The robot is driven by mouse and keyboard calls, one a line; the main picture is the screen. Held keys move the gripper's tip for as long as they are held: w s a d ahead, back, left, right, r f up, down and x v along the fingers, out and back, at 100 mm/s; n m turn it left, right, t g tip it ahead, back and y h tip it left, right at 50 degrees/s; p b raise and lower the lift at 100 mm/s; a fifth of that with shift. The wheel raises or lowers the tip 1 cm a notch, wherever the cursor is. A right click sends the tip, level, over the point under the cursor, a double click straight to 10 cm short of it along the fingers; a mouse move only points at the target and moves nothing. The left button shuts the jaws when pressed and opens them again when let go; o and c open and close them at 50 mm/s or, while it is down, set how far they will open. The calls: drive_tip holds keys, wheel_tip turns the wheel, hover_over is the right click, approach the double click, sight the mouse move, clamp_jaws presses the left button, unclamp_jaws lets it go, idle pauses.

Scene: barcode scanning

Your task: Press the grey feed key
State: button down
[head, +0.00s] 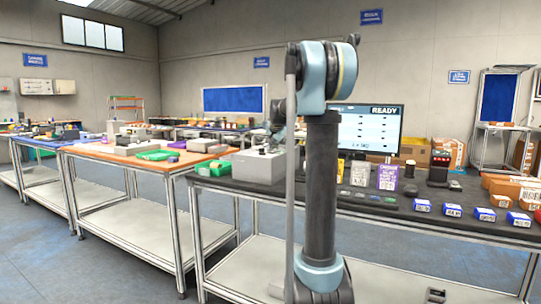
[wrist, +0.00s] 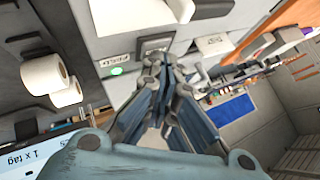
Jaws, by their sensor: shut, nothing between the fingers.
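The grey feed key (wrist: 155,43) is a square key in a dark frame on the pale printer's top in the wrist view. A label reading FEED (wrist: 115,60) and a green light (wrist: 116,71) are beside it. My gripper (wrist: 160,60) is shut and empty, its tips right at the key's near edge and hiding part of it. I cannot tell whether they touch it. In the head view the grey printer (head: 258,168) stands at the left end of the dark bench, and my arm hides its right side.
A monitor (head: 368,128) showing READY stands behind my arm. Two white rolls (wrist: 45,72) lie near the printer. An orange-topped table (head: 140,158) stands left.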

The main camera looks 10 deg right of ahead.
drive_tip(key=shift+r, duration=0.85)
drive_tip(key=shift+r, duration=2.45)
drive_tip(key=shift+s, duration=0.1)
drive_tip(key=s+f+n+g, duration=0.2)
drive_tip(key=s+f, duration=0.9)
drive_tip(key=s, duration=0.7)
drive_tip(key=s+f+n+g, duration=0.2)
drive_tip(key=s+f+n, duration=0.2)
drive_tip(key=s+f, duration=0.8)
drive_tip(key=s+a+f+n+g, duration=0.1)
drive_tip(key=s+f+n+g, duration=0.2)
drive_tip(key=s+f, duration=0.9)
drive_tip(key=s, duration=1.4)
